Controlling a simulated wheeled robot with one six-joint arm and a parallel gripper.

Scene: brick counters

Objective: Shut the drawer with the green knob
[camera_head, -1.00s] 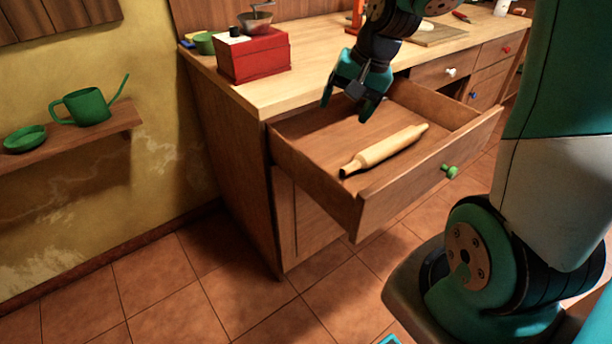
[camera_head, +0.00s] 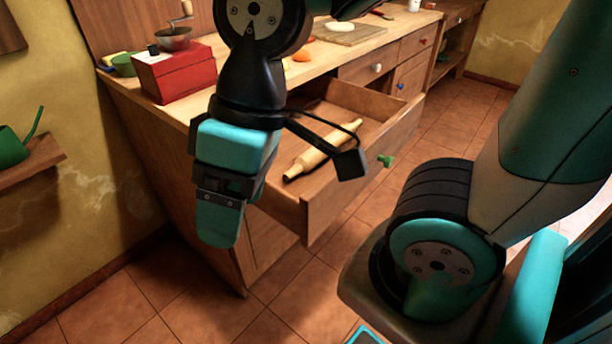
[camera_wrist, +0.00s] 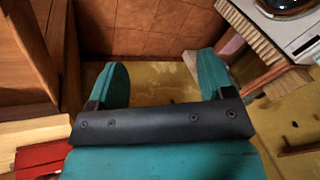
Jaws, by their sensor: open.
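The drawer (camera_head: 345,190) with the green knob (camera_head: 386,160) stands pulled out of the wooden counter. A rolling pin (camera_head: 308,162) lies inside it. My gripper (camera_head: 218,225) hangs in the air in front of the counter, left of the drawer in the head view, pointing down. It covers the drawer's left side and part of the cabinet. In the wrist view my gripper's (camera_wrist: 160,82) two teal fingers are spread with nothing between them. No knob shows clearly in the wrist view.
Drawers with a white knob (camera_head: 376,68) and a red knob (camera_head: 423,42) are shut at the right. A wall shelf (camera_head: 45,160) is at the left. The tiled floor before the cabinet is clear.

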